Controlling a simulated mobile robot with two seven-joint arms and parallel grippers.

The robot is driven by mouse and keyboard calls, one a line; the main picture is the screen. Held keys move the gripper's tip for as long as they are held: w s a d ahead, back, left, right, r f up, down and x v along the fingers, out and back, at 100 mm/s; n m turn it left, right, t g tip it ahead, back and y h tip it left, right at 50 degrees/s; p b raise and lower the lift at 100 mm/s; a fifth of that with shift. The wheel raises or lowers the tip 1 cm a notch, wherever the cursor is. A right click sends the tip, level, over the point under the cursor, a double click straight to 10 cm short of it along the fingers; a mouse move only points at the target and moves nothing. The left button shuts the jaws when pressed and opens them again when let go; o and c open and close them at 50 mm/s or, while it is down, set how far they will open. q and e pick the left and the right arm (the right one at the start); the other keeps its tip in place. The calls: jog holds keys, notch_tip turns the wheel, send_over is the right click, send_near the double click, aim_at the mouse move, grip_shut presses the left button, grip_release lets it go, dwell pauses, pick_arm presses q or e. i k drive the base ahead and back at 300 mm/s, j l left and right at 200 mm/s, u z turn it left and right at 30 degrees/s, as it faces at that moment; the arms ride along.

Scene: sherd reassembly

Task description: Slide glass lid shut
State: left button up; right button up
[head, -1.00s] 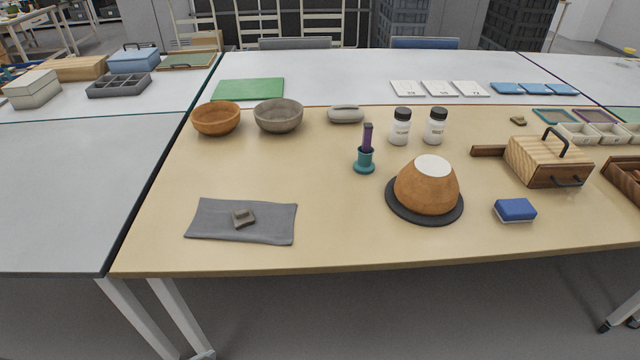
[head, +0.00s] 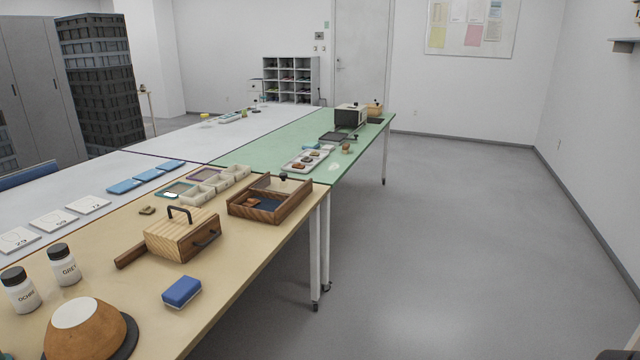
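An open-looking wooden case (head: 296,205) with a dark blue inside stands near the right end of the tan table, with a reddish-brown piece in it. A small dark knob (head: 283,176) shows at its back edge. I cannot make out a clear glass pane, so I cannot tell how far any glass lid covers the case. Neither of my grippers can be made out in the head view.
A striped wooden box (head: 180,236) with dark handles stands left of the case. A blue sponge-like block (head: 182,291) and an upturned brown bowl (head: 85,335) are nearer. White trays (head: 217,182) lie behind. Open floor (head: 430,240) lies to the right.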

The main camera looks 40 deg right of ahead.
aim_at(283, 175)
jog(key=z, duration=1.95)
jog(key=i+z, duration=0.2)
jog(key=i, duration=3.15)
jog(key=i+l+u, duration=0.1)
jog(key=i, duration=0.45)
jog(key=i+l+u, duration=0.1)
jog(key=i, duration=0.45)
jog(key=u, duration=1.2)
